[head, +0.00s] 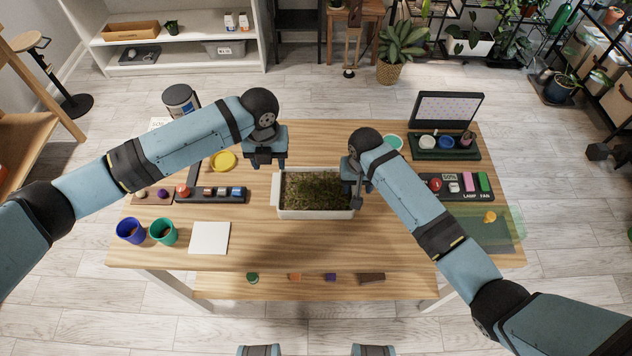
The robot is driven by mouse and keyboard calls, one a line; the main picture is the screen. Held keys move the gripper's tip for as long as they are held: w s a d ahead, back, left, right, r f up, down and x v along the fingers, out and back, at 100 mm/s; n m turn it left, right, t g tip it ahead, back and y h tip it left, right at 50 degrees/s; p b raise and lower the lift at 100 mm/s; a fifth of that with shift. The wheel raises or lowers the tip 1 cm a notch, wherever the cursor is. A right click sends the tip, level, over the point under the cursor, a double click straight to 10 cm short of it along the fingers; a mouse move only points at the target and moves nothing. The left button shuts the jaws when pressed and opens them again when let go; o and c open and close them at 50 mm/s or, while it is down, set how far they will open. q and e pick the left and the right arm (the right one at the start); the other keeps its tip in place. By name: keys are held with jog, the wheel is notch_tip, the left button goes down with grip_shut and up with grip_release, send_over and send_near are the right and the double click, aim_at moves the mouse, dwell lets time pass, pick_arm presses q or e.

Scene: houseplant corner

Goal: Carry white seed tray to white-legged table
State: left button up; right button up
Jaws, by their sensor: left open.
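The white seed tray (315,214), filled with soil and green sprouts, sits level at the middle of a wooden-topped table (300,252) with pale, white-looking legs (178,291). My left gripper (267,163) points down, open and empty, just beyond and left of the tray's far left corner. My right gripper (355,187) is at the tray's right end. It covers part of that end, and its own wrist hides much of it. I cannot tell whether its fingers touch or grip the rim.
Blue (130,231) and green (163,232) cups and a white square (210,238) lie left. A dark control panel (455,186), a dark tray with pots (443,148) and a translucent green panel (485,232) are right. Bare wood lies in front of the seed tray.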

notch_tip(320, 180, up, 12)
jog(key=shift+f, duration=0.25)
dwell(0.5)
